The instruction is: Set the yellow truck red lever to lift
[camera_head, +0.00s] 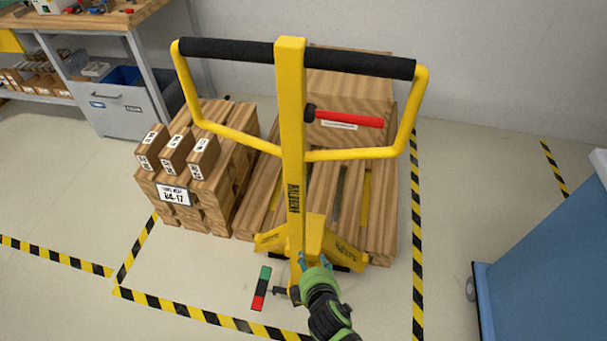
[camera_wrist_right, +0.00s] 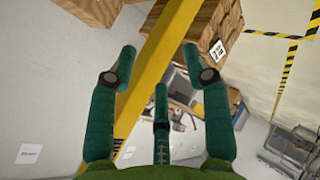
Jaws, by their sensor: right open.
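The yellow truck (camera_head: 291,150) stands upright in the middle of the head view, with a black-gripped loop handle on top. Its red lever (camera_head: 350,118) sticks out to the right of the column, roughly level, from a black pivot. A green, black and red strip (camera_head: 261,288) shows low at the left of the truck's base, beside a small dark part. My right gripper (camera_head: 314,262) is open and empty, low in front of the truck's base, well below the red lever. In the right wrist view its fingers (camera_wrist_right: 160,65) are spread, with the yellow column behind them. My left gripper is out of view.
A wooden pallet (camera_head: 380,215) with a wooden crate (camera_head: 350,92) lies behind the truck. Stacked wooden blocks (camera_head: 195,185) stand at its left. A blue cart (camera_head: 545,270) is at the right edge, and a workbench (camera_head: 75,25) is at the back left. Striped tape marks the floor.

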